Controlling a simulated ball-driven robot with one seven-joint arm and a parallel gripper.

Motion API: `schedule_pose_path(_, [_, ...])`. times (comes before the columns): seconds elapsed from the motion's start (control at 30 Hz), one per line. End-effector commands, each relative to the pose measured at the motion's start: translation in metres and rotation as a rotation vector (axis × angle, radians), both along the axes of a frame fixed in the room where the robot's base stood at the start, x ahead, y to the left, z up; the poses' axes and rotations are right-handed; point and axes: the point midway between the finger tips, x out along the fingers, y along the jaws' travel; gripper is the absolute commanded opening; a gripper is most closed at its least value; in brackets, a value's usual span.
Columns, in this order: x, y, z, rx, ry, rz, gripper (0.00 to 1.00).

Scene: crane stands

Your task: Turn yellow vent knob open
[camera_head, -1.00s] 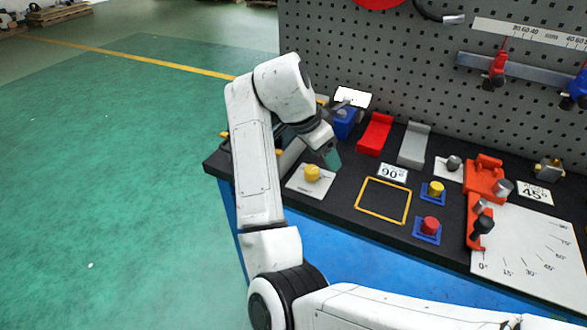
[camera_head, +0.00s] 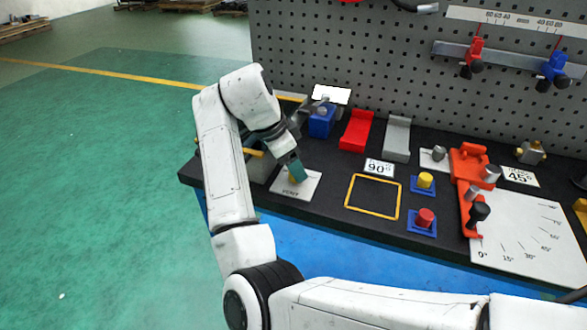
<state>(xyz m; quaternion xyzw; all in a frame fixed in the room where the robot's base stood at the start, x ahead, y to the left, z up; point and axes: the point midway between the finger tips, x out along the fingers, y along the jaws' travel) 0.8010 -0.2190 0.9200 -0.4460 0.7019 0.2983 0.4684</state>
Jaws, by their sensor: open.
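The yellow vent knob (camera_head: 292,179) stands on a white plate marked VENT (camera_head: 311,190) at the left end of the black bench top. My gripper (camera_head: 295,176) points down over the plate, and its dark green fingers hide most of the knob. My gripper is open around or just in front of the knob; I cannot tell which, nor whether it touches. The knob's turn angle is hidden.
A blue block (camera_head: 321,122), a red holder (camera_head: 356,131) and a grey holder (camera_head: 397,138) stand behind. A yellow square outline (camera_head: 372,214) is empty. Yellow (camera_head: 425,180) and red (camera_head: 425,216) buttons and an orange clamp (camera_head: 466,175) lie to the right.

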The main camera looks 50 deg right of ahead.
Motion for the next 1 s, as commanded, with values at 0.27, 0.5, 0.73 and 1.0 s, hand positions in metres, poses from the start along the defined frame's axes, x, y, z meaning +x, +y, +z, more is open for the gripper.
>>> schedule_pose_path(0.27, [-0.003,-0.005,-0.015,0.001,-0.001,0.001,0.64])
schedule_pose_path(0.5, [-0.002,-0.005,-0.015,0.001,-0.001,0.001,0.63])
schedule_pose_path(0.73, [-0.002,-0.005,-0.015,0.001,-0.001,0.001,0.41])
schedule_pose_path(1.0, [-0.002,-0.005,-0.015,0.001,-0.001,0.001,0.15])
